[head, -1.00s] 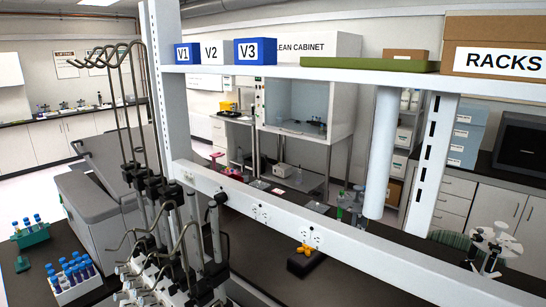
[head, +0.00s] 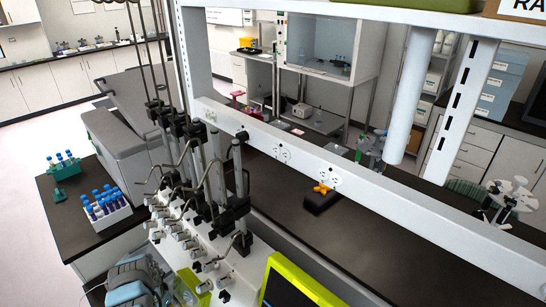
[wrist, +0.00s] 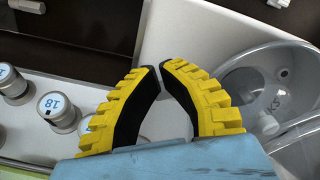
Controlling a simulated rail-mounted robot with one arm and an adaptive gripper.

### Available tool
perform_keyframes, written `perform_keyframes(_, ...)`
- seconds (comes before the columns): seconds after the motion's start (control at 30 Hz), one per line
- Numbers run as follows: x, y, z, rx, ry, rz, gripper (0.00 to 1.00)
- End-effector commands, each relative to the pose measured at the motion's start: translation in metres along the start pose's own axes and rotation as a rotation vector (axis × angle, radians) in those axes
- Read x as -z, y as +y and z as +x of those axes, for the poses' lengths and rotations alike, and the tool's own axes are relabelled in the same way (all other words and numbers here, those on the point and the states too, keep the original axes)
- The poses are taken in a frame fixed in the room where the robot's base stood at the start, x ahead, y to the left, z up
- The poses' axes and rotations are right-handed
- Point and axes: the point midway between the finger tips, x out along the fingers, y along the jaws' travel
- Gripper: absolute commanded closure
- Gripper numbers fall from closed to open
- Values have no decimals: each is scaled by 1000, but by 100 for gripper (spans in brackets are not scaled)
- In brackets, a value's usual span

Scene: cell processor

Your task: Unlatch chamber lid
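My gripper (wrist: 158,67) has yellow ribbed fingers with black inner pads. Its tips meet or nearly meet, with nothing seen between them. A clear round chamber with a lid (wrist: 262,75) is to the right of the fingers in the wrist view, partly hidden by the right finger and my blue gripper body. I cannot make out its latch or whether it is latched. The white processor panel with knobs (wrist: 55,108) lies left of the fingers. In the head view, the panel (head: 190,238) is at lower centre-left, and a clear part (head: 183,290) shows near the bottom edge.
A lime-green framed screen (head: 295,285) is at the bottom of the head view. Upright poles with black clamps and hooks (head: 215,190) rise over the panel. A white tube rack (head: 107,213) stands on the left bench. The dark bench (head: 285,195) behind has free room.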

Motion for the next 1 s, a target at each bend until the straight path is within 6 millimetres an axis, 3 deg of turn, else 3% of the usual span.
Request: perform_keyframes(1.0, -3, 5, -2, -3, -1, 1, 100)
